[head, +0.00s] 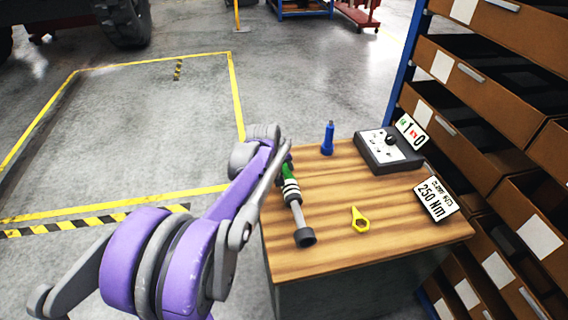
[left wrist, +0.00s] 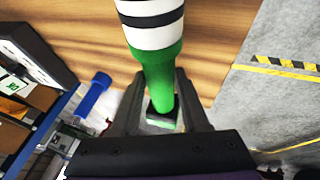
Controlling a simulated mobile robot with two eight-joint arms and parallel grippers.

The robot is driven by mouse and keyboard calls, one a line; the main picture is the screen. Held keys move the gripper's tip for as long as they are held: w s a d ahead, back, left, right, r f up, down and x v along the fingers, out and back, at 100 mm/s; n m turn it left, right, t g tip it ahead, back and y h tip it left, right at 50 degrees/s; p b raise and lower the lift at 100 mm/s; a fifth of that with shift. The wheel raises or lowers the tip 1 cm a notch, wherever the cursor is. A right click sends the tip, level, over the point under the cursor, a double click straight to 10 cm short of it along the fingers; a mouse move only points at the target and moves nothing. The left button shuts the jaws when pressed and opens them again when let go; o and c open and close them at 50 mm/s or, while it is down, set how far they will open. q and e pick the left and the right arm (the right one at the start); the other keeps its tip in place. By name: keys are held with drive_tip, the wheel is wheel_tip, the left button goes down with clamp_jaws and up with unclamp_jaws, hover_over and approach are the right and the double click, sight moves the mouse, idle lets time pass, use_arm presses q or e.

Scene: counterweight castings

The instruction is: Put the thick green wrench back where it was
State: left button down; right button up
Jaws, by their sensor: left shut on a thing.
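The thick green wrench (head: 291,190) has a green grip, white and black bands, a grey shaft and a dark round head. It lies along the left side of the wooden tabletop, its head towards the front; whether it touches the wood is unclear. My left gripper (head: 283,158) is at its far, green end, partly hidden by my own arm. In the left wrist view the two fingers (left wrist: 160,88) close around the green grip (left wrist: 156,64), with the bands beyond them. My right gripper is not in view.
Brown drawers (head: 490,95) stand to the right. Open floor lies to the left.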

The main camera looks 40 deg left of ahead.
sight(302, 228)
use_arm(q)
drive_tip(key=shift+f, duration=1.95)
drive_tip(key=shift+f, duration=0.1)
drive_tip(key=shift+c, duration=2)
unclamp_jaws()
